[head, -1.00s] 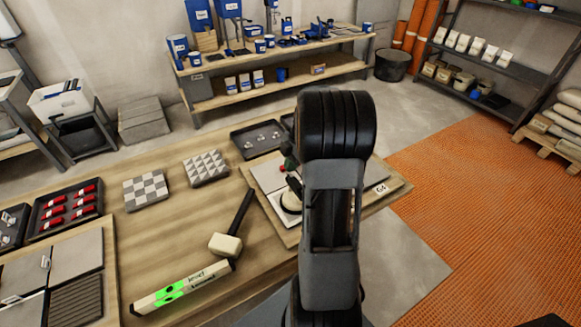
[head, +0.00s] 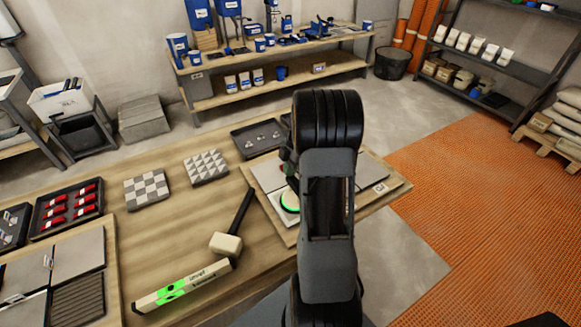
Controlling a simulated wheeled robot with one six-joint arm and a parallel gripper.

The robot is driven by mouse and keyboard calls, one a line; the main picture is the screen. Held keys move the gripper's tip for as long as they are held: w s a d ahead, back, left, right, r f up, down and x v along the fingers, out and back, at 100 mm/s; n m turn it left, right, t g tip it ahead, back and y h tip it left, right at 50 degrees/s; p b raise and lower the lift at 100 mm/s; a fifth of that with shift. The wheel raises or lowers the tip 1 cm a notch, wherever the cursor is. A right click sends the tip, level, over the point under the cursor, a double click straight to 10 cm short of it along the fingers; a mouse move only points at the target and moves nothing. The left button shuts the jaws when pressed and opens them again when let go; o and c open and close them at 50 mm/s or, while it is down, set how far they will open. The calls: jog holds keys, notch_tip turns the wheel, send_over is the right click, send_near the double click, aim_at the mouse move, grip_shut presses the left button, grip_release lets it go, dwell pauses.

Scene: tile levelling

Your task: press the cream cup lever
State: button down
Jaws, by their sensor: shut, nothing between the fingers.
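The cream suction cup (head: 290,202) sits on a grey tile on the board at the right of the table, just left of my arm. A green ring now shows around it. Its lever cannot be made out clearly, as my arm covers the right side of the cup. My gripper (head: 293,182) is mostly hidden by my arm; a small dark part shows just above the cup. It is shut and holds nothing. I cannot tell whether it touches the lever.
A mallet (head: 230,235) and a level (head: 178,288) lie left of the board. Two patterned tile samples (head: 147,188) lie further left. A dark tray (head: 258,138) stands behind the board. Red pieces sit in another tray (head: 45,225). Bare wood is free in the table's middle.

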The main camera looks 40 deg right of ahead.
jog(key=shift+r, duration=0.15)
jog(key=shift+r+p, duration=0.45)
jog(key=shift+r, duration=0.25)
jog(key=shift+r, duration=0.2)
jog(key=r+p, duration=0.3)
jog(key=r, duration=0.1)
jog(key=shift+w+r, duration=0.1)
jog(key=shift+w, duration=0.15)
jog(key=w+b+v, duration=0.1)
jog(key=v, duration=0.8)
jog(key=shift+d+b, duration=0.3)
jog(key=shift+b, duration=0.1)
